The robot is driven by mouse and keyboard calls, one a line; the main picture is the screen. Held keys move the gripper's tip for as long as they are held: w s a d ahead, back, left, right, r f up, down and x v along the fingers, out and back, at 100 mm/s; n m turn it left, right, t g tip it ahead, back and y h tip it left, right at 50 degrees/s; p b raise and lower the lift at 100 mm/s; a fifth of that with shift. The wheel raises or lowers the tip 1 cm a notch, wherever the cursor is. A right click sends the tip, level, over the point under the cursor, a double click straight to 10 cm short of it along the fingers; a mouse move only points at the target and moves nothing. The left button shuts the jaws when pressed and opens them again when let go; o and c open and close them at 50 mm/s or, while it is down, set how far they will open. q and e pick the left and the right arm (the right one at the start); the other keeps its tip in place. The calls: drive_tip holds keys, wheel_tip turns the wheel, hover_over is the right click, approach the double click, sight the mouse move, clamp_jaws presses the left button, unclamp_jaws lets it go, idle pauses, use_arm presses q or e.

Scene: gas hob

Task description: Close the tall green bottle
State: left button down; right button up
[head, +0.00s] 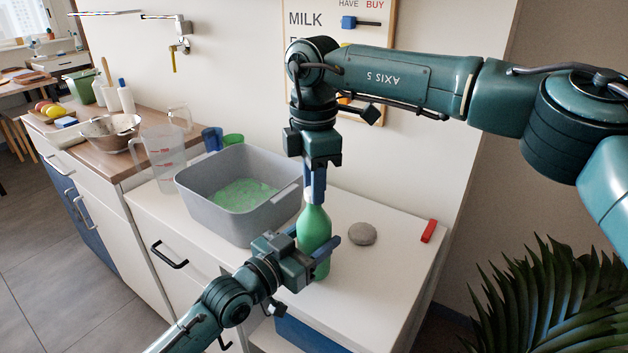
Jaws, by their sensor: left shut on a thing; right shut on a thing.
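The tall green bottle (314,226) stands upright on the white counter (388,262), near its front edge. My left gripper (318,250) is shut around the lower body of the bottle from the left. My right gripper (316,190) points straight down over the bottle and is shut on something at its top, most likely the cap. Its fingers hide the cap and most of the neck, so I cannot tell how the cap sits.
A grey tub (232,216) with green contents stands left of the bottle. A grey stone (362,234) and a red block (428,231) lie to its right.

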drive_tip(key=m, duration=0.4)
drive_tip(key=shift+m, duration=0.3)
drive_tip(key=m, duration=0.4)
drive_tip(key=o, duration=0.9)
drive_tip(key=shift+r, duration=2.3)
drive_tip(key=shift+c, duration=0.2)
